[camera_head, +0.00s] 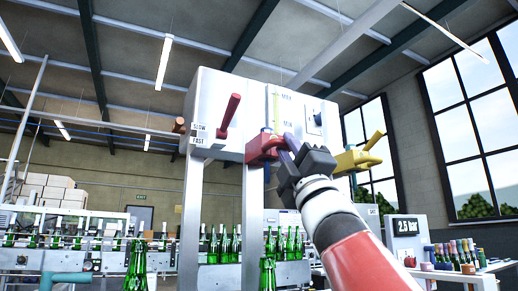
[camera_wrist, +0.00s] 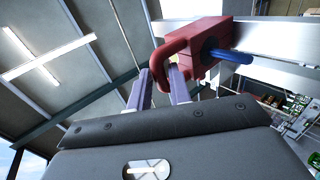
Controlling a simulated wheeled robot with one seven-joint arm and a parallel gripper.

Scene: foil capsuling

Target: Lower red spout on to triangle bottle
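The red spout (camera_head: 262,147) is a red block with a looped handle, mounted on the front of the white machine. In the wrist view the red spout (camera_wrist: 196,48) shows close up, with a blue rod sticking out of its right side. My gripper (camera_head: 287,144) is at the spout's right side. In the wrist view my gripper (camera_wrist: 159,76) has one finger on each side of the handle's bar, which fills the gap between the tips. Green bottles (camera_head: 268,272) stand below the spout; I cannot make out a triangle on any of them.
A red lever (camera_head: 229,111) juts out left of the spout, beside a SLOW/FAST label. A yellow spout (camera_head: 352,160) is at the right, beyond my arm. A display (camera_head: 406,227) reads 2.5 bar. Several green bottles (camera_head: 228,245) stand in rows lower down.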

